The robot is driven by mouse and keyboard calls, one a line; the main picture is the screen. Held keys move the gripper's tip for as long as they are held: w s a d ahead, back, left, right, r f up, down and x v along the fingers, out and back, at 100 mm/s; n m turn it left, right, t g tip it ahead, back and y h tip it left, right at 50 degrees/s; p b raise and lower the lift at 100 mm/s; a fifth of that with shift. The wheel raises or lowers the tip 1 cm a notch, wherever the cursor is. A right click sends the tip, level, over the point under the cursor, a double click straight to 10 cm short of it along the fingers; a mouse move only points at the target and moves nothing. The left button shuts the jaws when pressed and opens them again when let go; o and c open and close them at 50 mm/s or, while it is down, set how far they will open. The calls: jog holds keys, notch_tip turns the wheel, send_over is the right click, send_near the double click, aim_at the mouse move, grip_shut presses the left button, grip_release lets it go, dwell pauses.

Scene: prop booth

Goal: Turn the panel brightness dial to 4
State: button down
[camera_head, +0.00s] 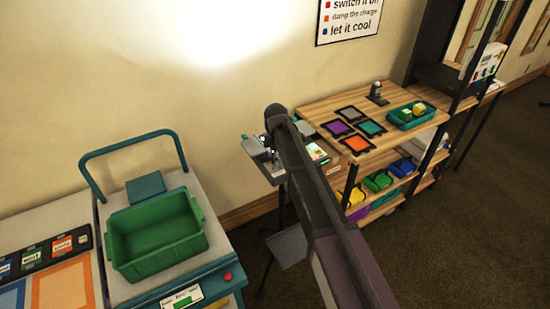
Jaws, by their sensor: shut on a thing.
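My arm reaches up from the bottom right and bends down at its dark far end. My gripper (267,149) is small and partly hidden there, at a grey stand-mounted unit (258,147) near the wall. It is shut on what appears to be the panel brightness dial. The dial itself is hidden by the gripper and arm, so its number cannot be read. A bright patch of light falls on the wall above.
A wooden bench (330,105) with coloured squares and a teal tray (425,114) stands to the right, with coloured bins below. At left, a green crate (125,262) sits on a trolley with a teal handle (130,147). Dark carpet (470,240) is open at right.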

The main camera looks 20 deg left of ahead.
jog(key=shift+n, duration=0.4)
jog(key=shift+c, duration=1.9)
grip_release()
